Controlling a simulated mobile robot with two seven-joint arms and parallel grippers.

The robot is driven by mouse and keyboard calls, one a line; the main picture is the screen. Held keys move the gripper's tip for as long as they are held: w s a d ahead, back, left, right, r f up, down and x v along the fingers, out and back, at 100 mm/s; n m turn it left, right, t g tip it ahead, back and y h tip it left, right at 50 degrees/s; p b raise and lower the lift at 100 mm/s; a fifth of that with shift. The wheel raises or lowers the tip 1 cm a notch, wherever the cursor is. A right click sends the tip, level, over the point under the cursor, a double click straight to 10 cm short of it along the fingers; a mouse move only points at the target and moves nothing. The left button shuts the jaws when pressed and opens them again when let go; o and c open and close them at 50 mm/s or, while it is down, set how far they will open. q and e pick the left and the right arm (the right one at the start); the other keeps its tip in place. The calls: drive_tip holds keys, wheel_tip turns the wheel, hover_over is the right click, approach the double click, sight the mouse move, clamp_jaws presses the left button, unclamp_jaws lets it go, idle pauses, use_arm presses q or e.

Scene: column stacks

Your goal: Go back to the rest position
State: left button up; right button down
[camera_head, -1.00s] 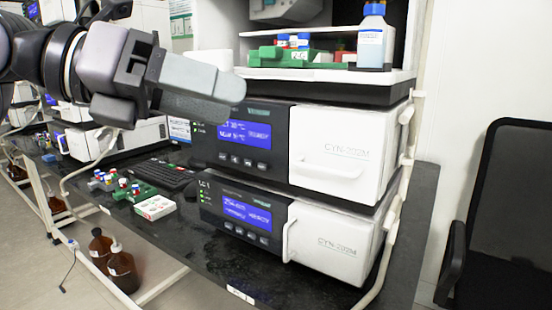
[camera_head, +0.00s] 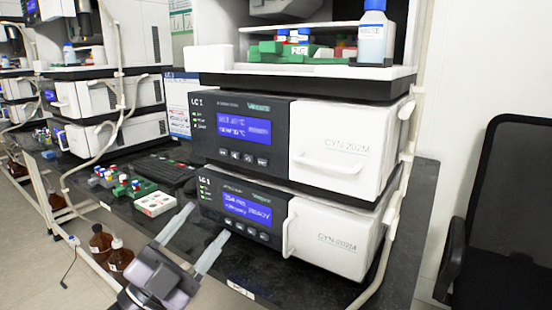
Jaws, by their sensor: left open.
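My left gripper (camera_head: 196,238) is at the bottom of the view, left of the middle. Its two pale grey fingers are spread apart, with nothing between them. It shows in front of the dark bench (camera_head: 190,218) edge, below the lower column unit (camera_head: 234,205). My right gripper is not in view.
Two stacked column units with blue screens stand on the bench; the upper one (camera_head: 243,130) bears a shelf with a bottle (camera_head: 375,38) and green racks (camera_head: 285,52). A white box (camera_head: 155,204) and a keyboard (camera_head: 158,168) lie left. A black chair (camera_head: 505,210) stands right.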

use_arm(q)
drive_tip(key=s+a+f+n+g+y, duration=0.1)
drive_tip(key=s+a+f+n+y, duration=0.25)
drive_tip(key=f, duration=0.55)
drive_tip(key=s+a+f+n+g+y, duration=0.1)
drive_tip(key=s+f+n+g+y, duration=0.1)
drive_tip(key=f+n+y, duration=0.6)
drive_tip(key=s+a+f+n+g+y, duration=0.1)
drive_tip(key=s+a+f+n, duration=0.15)
drive_tip(key=f, duration=0.85)
drive_tip(key=s+f+n+g, duration=0.2)
drive_tip(key=s+f+g, duration=0.2)
drive_tip(key=s+f, duration=0.55)
wheel_tip(320, 180, up, 15)
drive_tip(key=s+a+p, duration=0.1)
drive_tip(key=p, duration=1.6)
drive_tip(key=shift+s+a+r+y, duration=0.15)
drive_tip(key=shift+s+a+y, duration=0.1)
drive_tip(key=shift+y, duration=0.2)
